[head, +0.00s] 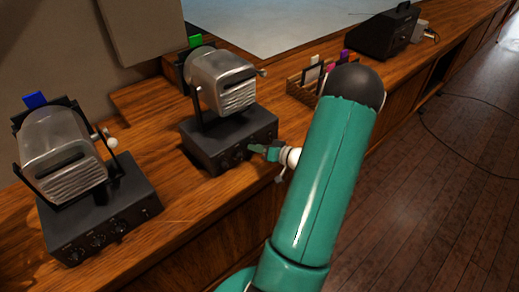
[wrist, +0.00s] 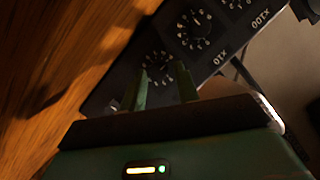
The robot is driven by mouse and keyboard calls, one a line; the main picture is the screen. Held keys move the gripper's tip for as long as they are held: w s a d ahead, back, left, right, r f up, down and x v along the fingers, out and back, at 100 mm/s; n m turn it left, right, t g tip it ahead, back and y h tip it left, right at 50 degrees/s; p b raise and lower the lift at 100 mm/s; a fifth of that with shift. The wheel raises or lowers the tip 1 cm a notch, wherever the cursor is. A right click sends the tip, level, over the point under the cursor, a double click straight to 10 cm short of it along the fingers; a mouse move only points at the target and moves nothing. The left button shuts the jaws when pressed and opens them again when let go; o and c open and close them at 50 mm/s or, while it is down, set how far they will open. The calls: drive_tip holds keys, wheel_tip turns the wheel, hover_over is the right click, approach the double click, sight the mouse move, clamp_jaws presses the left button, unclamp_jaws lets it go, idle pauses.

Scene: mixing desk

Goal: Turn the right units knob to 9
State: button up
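The right unit is a black box (head: 205,150) with a grey metal housing on top, on the wooden desk. Its front panel shows in the wrist view (wrist: 222,58), with a row of dark round knobs and white markings. The knob by the X10 label (wrist: 194,30) and the one by X100 (wrist: 236,4) are clear of my fingers. The units knob (wrist: 158,70) is at the near end, dim and partly hidden; its setting is unreadable. My gripper (wrist: 162,74) is open, its green fingers on either side of this knob. In the head view my gripper (head: 260,149) is at the box's right front.
A similar left unit (head: 100,215) with knobs stands at the left. A wooden organiser (head: 300,88) with coloured items is behind my arm. A black case (head: 386,33) stands farther back. The desk front edge runs below the boxes, with open floor (head: 440,190) at right.

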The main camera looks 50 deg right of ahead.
drive_tip(key=shift+o, duration=0.6)
drive_tip(key=shift+s, duration=0.1)
drive_tip(key=v, duration=1.3)
drive_tip(key=shift+s, duration=0.35)
drive_tip(key=shift+s, duration=0.1)
